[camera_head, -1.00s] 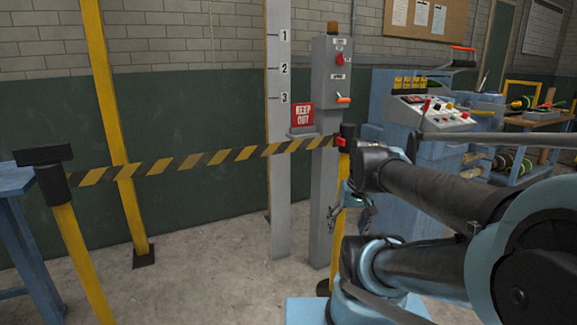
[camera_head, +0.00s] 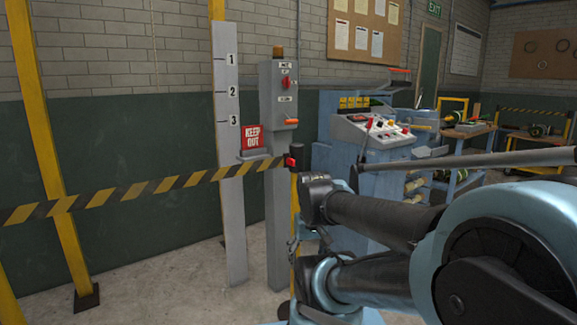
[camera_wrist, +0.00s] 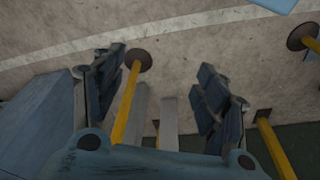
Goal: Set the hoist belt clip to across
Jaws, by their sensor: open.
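The black-and-yellow striped belt (camera_head: 140,189) stretches across the left half of the head view. Its red clip (camera_head: 291,161) is at the dark top of a yellow post (camera_head: 295,200); whether it is latched there is too small to tell. My gripper (camera_wrist: 162,65) is open, with nothing between its fingers in the wrist view. In the head view it hangs low beside the post, below the clip, and is partly hidden by my arm. The wrist view shows yellow posts below, but I cannot make out the belt or clip there.
A grey control pillar (camera_head: 277,190) and a numbered board (camera_head: 228,200) with a red KEEP OUT sign (camera_head: 253,138) stand behind the belt. A blue console (camera_head: 370,145) stands to the right, and a workbench (camera_head: 468,130) farther back. Bare floor (camera_head: 165,285) lies below the belt.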

